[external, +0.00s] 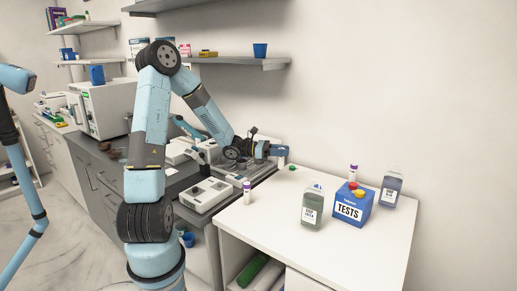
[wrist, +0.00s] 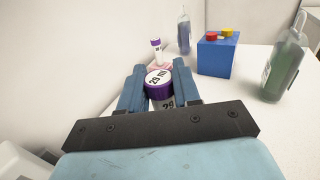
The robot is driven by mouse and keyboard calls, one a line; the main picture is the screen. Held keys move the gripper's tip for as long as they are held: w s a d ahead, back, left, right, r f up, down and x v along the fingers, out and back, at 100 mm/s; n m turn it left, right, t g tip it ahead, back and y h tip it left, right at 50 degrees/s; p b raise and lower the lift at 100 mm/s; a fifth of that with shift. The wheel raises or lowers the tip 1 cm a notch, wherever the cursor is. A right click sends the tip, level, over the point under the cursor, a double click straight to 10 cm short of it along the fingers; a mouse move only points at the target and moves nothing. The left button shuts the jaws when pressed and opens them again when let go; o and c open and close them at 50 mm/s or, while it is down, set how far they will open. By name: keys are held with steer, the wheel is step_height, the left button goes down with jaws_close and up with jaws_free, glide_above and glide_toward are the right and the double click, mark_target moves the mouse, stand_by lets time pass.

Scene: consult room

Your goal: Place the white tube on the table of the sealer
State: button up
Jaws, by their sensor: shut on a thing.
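My gripper (wrist: 160,95) is shut on a white tube with a purple cap (wrist: 160,82), seen from above between the two blue fingers in the wrist view. In the external view my gripper (external: 281,150) is over the back left of the white table; the held tube cannot be made out there. A grey and white bench machine (external: 228,165), possibly the sealer, stands just left of and below my gripper, partly hidden by my arm. Its table cannot be clearly told. Another purple-capped white tube (external: 247,193) stands at the table's left edge, and a third (external: 353,171) stands behind the blue box.
The white table (external: 275,222) carries a blue TESTS box (external: 350,207), a green bottle (external: 312,208), a grey bottle (external: 391,190) and a small green item (external: 292,167). A white device (external: 205,194) sits on the dark counter. A shelf (external: 240,63) hangs above. The table's front is clear.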

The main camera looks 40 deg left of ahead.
steer(key=shift+r, duration=0.45)
